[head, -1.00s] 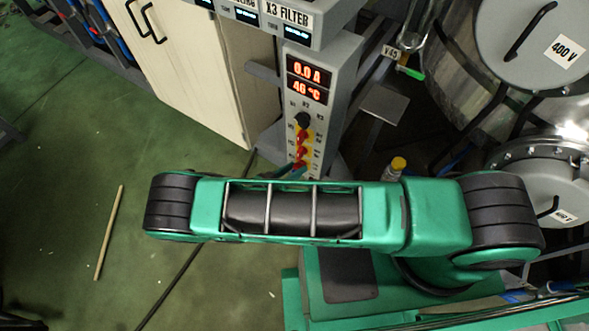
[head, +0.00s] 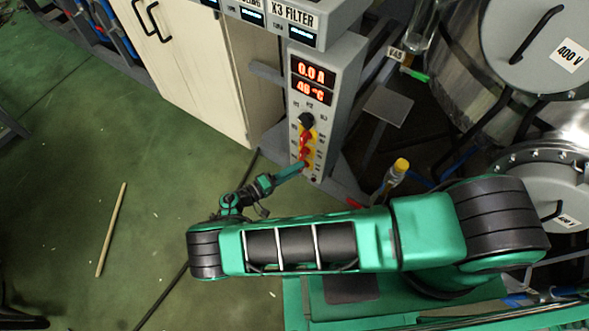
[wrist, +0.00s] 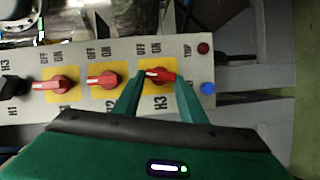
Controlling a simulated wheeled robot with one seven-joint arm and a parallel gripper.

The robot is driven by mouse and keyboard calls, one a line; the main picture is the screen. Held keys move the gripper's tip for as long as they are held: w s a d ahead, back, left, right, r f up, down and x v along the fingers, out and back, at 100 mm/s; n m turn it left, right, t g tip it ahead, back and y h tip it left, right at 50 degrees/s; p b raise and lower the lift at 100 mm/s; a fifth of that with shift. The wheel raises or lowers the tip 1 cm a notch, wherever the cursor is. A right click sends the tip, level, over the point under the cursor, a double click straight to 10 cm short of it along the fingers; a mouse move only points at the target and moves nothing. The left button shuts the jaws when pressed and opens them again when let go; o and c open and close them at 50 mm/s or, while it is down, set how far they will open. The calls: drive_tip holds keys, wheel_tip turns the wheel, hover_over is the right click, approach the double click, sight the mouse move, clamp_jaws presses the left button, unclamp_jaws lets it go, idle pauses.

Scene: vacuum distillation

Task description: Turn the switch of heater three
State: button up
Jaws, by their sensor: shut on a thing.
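The heater three switch is a red knob (wrist: 158,75) on a yellow plate marked H3, with OFF and ON printed above it in the wrist view. My gripper (wrist: 159,82) has its green fingers on either side of this knob and is shut on it. The knob's bar lies slightly tilted, its white mark towards the left. In the head view my gripper (head: 303,168) reaches the lower part of the control panel (head: 331,95) and hides the lowest knob there.
Two more red knobs, H1 (wrist: 60,84) and H2 (wrist: 104,80), sit to the left, beside a black knob (wrist: 12,90). A red lamp (wrist: 203,48) and blue button (wrist: 208,88) are to the right. A yellow-capped bottle (head: 398,170) stands near my arm.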

drive_tip(key=shift+w+a+f+n+h, duration=0.1)
drive_tip(key=shift+a+f+n+h, duration=0.05)
drive_tip(key=shift+n, duration=0.4)
drive_tip(key=shift+a+f+n+h, duration=0.1)
drive_tip(key=shift+n+h, duration=0.05)
drive_tip(key=shift+n, duration=0.4)
drive_tip(key=o, duration=1.1)
drive_tip(key=shift+c, duration=0.2)
drive_tip(key=shift+d, duration=0.1)
